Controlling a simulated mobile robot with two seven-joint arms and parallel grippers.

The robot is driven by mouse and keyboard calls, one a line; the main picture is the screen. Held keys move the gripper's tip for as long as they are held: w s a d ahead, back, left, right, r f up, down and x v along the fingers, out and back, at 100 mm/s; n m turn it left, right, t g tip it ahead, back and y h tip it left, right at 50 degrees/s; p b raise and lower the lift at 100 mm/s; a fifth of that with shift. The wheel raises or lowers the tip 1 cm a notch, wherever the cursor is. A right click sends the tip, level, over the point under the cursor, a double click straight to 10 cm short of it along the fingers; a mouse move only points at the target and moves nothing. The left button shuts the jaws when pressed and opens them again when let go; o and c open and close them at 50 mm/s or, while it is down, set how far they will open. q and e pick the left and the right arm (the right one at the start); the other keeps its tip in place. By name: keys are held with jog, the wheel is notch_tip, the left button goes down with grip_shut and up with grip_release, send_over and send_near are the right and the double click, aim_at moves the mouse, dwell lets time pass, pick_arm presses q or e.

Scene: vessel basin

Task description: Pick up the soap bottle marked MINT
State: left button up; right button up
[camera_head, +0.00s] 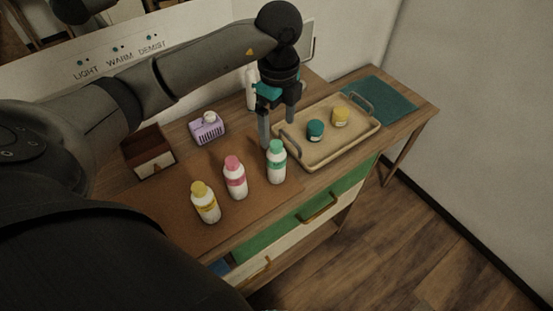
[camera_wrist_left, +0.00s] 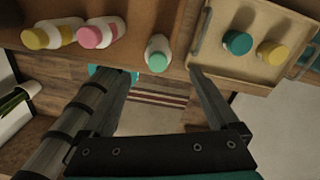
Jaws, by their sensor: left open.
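Three white soap bottles stand on the brown mat (camera_head: 180,222): one with a yellow cap (camera_head: 205,203), one with a pink cap (camera_head: 235,178) and one with a green cap and green label (camera_head: 277,162). The label words are too small to read. My left gripper (camera_head: 278,130) is open and empty, pointing down behind the green-capped bottle. In the left wrist view the green-capped bottle (camera_wrist_left: 158,48) shows between and beyond the open fingertips. The pink-capped bottle (camera_wrist_left: 98,34) and yellow-capped bottle (camera_wrist_left: 50,35) are left of it. My right gripper is out of view.
A tan tray (camera_head: 335,152) with a teal jar (camera_head: 316,130) and a yellow jar (camera_head: 341,116) lies close right of my gripper. A purple basket (camera_head: 207,129) and a brown box (camera_head: 149,152) stand behind left. A teal mat (camera_head: 381,105) lies far right.

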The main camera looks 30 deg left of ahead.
aim_at(276, 153)
pick_arm(q)
notch_tip(276, 153, down, 4)
jog(key=shift+f, duration=0.25)
jog(key=shift+s+a+f, duration=0.1)
jog(key=shift+s+f, duration=0.05)
jog(key=shift+f, duration=2.45)
grip_shut()
